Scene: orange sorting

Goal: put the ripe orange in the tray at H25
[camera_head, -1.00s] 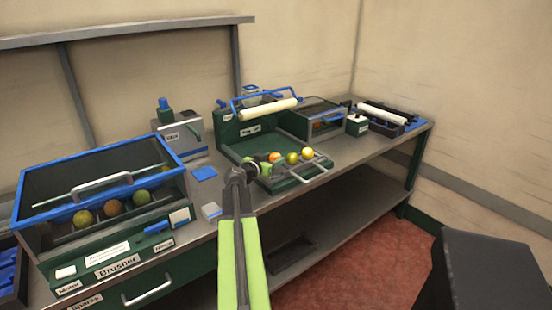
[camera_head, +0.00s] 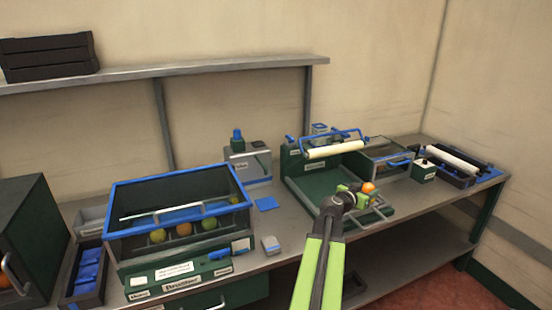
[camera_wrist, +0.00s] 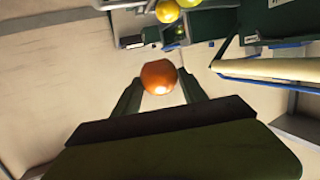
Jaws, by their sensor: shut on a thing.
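My gripper (camera_head: 362,190) is shut on an orange fruit (camera_head: 368,187). In the wrist view the same fruit (camera_wrist: 159,77) sits between the two dark fingers (camera_wrist: 158,92), deep orange with a bright highlight. In the head view the gripper is in front of the green tray-like station (camera_head: 318,184) with a raised back and a front handle. Two yellow fruits (camera_wrist: 168,11) and a smaller green one (camera_wrist: 180,31) show at the top of the wrist view. I cannot read any label as H25.
A blue-rimmed brusher box (camera_head: 178,178) with several fruits stands on the bench at left. A white-roller unit (camera_head: 455,160) and a small labelled box (camera_head: 424,171) are at right. A dark crate (camera_head: 48,56) sits on the shelf. A dark cabinet (camera_head: 30,235) stands at far left.

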